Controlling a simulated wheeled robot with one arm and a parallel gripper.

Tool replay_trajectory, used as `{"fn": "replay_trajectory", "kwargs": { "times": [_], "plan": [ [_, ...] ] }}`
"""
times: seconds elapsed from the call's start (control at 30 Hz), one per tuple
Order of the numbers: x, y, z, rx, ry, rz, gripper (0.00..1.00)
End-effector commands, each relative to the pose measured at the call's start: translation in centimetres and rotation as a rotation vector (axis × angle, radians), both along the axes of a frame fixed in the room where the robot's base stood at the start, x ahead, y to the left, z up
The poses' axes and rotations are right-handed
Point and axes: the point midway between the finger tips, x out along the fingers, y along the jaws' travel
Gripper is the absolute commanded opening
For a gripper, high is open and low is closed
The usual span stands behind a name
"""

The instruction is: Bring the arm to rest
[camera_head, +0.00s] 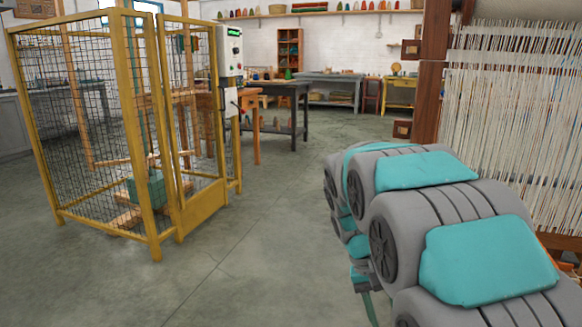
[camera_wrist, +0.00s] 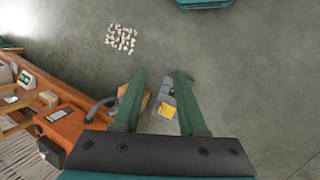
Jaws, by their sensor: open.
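My gripper (camera_wrist: 160,74) shows in the wrist view with its two dark green fingers apart and nothing held between them. Beyond the gap, lower down, lie a small yellow thing (camera_wrist: 168,110) and some grey and tan shapes, too small to name. In the head view my grey and teal arm (camera_head: 440,225) is folded at the lower right, close to the loom; the gripper cannot be made out there.
A yellow mesh cage (camera_head: 130,150) stands at the left, and a loom with pale threads (camera_head: 515,120) at the right. Open grey floor (camera_head: 250,270) lies between. The wrist view shows an orange wooden bench (camera_wrist: 70,128) at left and pale scattered pieces (camera_wrist: 121,38).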

Motion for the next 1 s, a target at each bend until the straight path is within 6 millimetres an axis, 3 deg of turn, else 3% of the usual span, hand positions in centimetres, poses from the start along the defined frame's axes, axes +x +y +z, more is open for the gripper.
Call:
{"fn": "replay_trajectory", "kwargs": {
  "times": [0.03, 0.3, 0.7, 0.9, 1.0],
  "plan": [
    [-1.6, -0.1, 1.0, 0.020, -0.004, 0.003, 0.41],
    [-9.6, 0.3, 2.6, 0.131, -0.019, 0.032, 0.41],
    [-20.9, 2.4, 2.5, 0.284, -0.053, 0.089, 0.41],
    [-23.8, 3.3, 1.8, 0.324, -0.069, 0.109, 0.41],
    [-24.4, 3.4, 1.6, 0.332, -0.074, 0.113, 0.41]
  ]
}}
